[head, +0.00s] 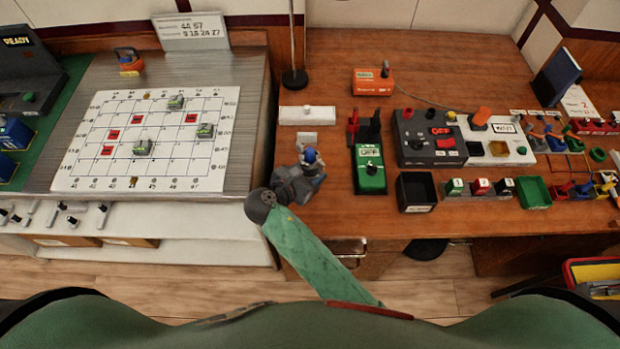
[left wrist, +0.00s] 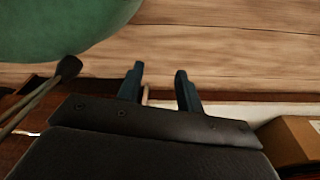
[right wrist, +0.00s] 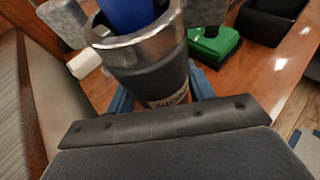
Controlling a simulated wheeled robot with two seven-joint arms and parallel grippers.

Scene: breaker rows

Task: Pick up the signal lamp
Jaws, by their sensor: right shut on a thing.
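The signal lamp (right wrist: 150,65) has a blue dome, a metal rim and a dark cylindrical body with a partly hidden label. In the right wrist view it stands between the fingers of my right gripper (right wrist: 160,92), which is shut on its body. In the head view the blue dome of the lamp (head: 310,156) shows at the tip of my right gripper (head: 306,168), near the left end of the wooden bench. Whether its base touches the bench is hidden. My left gripper (left wrist: 160,85) is open and empty in the left wrist view, and it is out of the head view.
A green box (head: 370,178) marked OFF and a black bin (head: 416,192) stand right of the lamp. A white block (head: 307,115) and a lamp pole (head: 293,78) are behind it. A gridded white board (head: 185,165) lies on the grey bench at left.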

